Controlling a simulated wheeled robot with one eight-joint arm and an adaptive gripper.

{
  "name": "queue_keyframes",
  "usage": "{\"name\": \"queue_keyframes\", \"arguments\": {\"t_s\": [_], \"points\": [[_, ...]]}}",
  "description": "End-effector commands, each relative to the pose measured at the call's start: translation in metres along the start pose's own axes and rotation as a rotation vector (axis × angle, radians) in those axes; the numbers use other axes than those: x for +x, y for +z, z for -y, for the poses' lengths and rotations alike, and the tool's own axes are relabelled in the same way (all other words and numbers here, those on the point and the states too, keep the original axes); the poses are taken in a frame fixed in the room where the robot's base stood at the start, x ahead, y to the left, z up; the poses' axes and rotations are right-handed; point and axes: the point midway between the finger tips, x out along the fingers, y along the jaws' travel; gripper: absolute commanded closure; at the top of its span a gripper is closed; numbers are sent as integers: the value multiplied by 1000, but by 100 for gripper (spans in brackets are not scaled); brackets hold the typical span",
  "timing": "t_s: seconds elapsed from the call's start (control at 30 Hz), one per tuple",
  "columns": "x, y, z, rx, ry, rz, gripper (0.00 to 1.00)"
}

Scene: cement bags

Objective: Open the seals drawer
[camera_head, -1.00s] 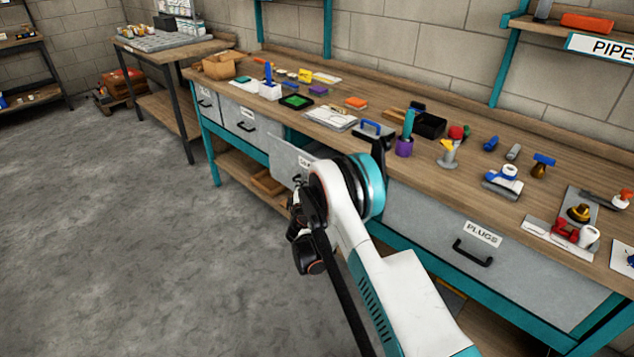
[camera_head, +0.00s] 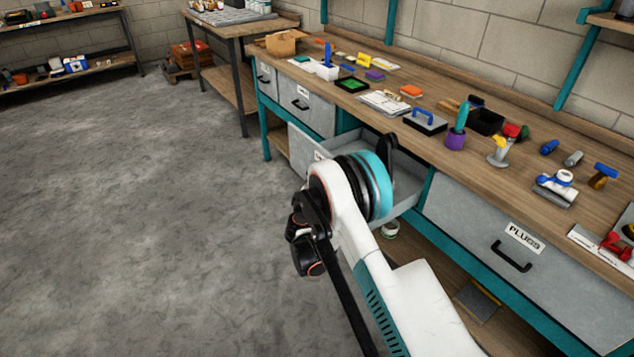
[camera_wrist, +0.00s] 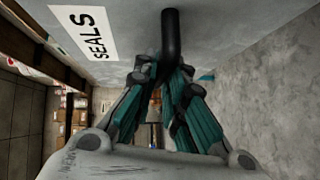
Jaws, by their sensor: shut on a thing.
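The seals drawer (camera_head: 298,143) is pulled out from the workbench in the head view, with part of its inside showing; my arm hides much of its front. In the wrist view its grey front (camera_wrist: 235,25) fills the top, with the white SEALS label (camera_wrist: 84,32) at the left. The black bar handle (camera_wrist: 171,35) runs down between the fingers of my gripper (camera_wrist: 165,72). My gripper is shut on this handle. In the head view the fingers and handle are hidden behind my arm.
The PLUGS drawer (camera_head: 511,256) is closed, right of the open drawer. Two closed drawers are at its left. The wooden benchtop (camera_head: 490,185) carries tools and fittings. A lower shelf (camera_head: 465,300) runs beneath. The concrete floor (camera_head: 150,220) at the left is clear.

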Motion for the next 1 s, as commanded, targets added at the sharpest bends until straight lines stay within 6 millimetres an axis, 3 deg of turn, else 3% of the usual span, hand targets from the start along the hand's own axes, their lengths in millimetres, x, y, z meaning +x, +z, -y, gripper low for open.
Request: {"name": "queue_keyframes", "arguments": {"t_s": [0.23, 0.27, 0.33, 0.73, 1.0], "points": [[0, 2, 1, 1, -1, 3, 100], [0, 2, 1, 2, -1, 3, 82], [0, 2, 1, 1, -1, 2, 69], [-4, 0, 0, 1, -1, 0, 69], [-44, 0, 1, 2, -1, -1, 69]]}}
